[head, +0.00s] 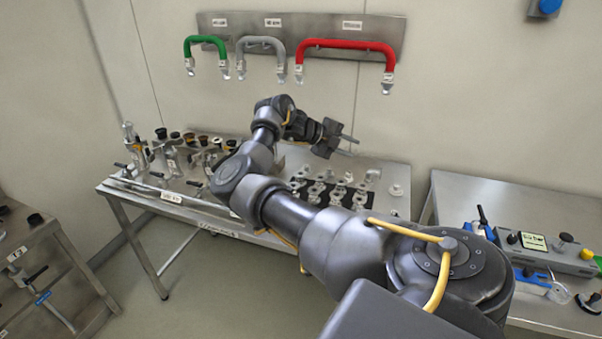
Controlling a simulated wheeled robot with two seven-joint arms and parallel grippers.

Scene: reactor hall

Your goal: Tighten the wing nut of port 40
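My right gripper (348,145) reaches in over the back of the middle steel table (391,179). Its two fingers are apart, pointing right, with nothing seen between them. Below it, several small metal fittings (313,187) stand in rows on a black pad. Several metal port fittings with black knobs or caps (172,150) stand at the table's left; a wing nut cannot be made out at this size. My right arm hides part of the table. My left gripper is not in view.
Green (205,42), grey (261,42) and red (345,45) hoses hang on a wall plate above. A right-hand bench (545,205) holds a grey control box (548,252) and blue-handled tools. A lower steel table (45,245) stands at left. The floor between is clear.

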